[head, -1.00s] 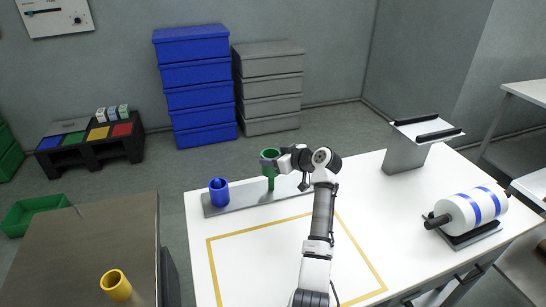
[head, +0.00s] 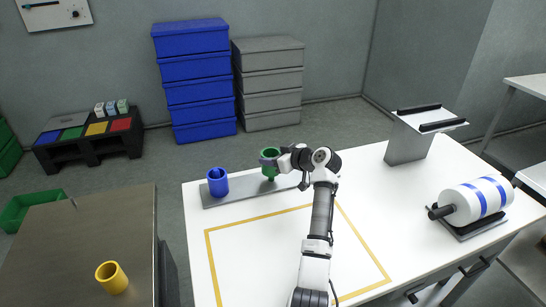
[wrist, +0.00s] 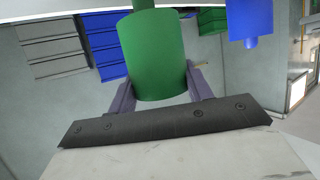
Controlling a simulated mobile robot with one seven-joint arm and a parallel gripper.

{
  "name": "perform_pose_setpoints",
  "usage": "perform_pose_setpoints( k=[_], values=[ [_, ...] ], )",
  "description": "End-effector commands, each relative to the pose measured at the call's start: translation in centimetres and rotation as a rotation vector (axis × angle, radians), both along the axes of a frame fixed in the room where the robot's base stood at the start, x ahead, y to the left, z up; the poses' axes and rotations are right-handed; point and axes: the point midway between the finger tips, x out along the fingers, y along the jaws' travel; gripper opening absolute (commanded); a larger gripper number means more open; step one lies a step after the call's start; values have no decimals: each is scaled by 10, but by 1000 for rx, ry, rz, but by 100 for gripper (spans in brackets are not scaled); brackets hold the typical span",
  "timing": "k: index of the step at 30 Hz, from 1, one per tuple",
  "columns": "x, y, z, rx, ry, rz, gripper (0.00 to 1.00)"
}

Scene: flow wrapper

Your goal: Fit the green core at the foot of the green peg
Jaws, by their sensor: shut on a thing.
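The green core (head: 268,160) is a hollow cylinder above the grey base plate (head: 238,190). My gripper (head: 277,160) is shut on it. The wrist view appears upside down and shows the green core (wrist: 152,58) between my two fingers. The green peg (head: 270,177) shows below the core in the head view, and a short piece of it (wrist: 143,4) shows at the top edge of the wrist view. The core appears to be around the peg, with a gap between its lower end and the plate. The peg's top is hidden inside the core.
A blue core (head: 217,185) stands on the left end of the base plate, around a blue peg. A yellow core (head: 112,278) stands on a separate grey-brown surface at the lower left. A white roll with blue bands (head: 474,201) and a grey stand (head: 410,145) are at the right.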

Motion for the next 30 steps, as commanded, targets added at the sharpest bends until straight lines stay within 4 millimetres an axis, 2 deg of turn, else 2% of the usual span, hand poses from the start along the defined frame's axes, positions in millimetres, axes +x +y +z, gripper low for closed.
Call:
perform_pose_setpoints(
  k=[1, 6, 17, 22, 30],
  values=[
    [0, 0, 0, 0, 0, 0, 52],
    [0, 0, 0, 0, 0, 0, 75],
    [-3, -4, 3, 0, -1, -1, 75],
    [-19, -22, 14, 0, -2, -3, 75],
    [-57, -65, 38, 0, -2, -4, 75]
  ],
)
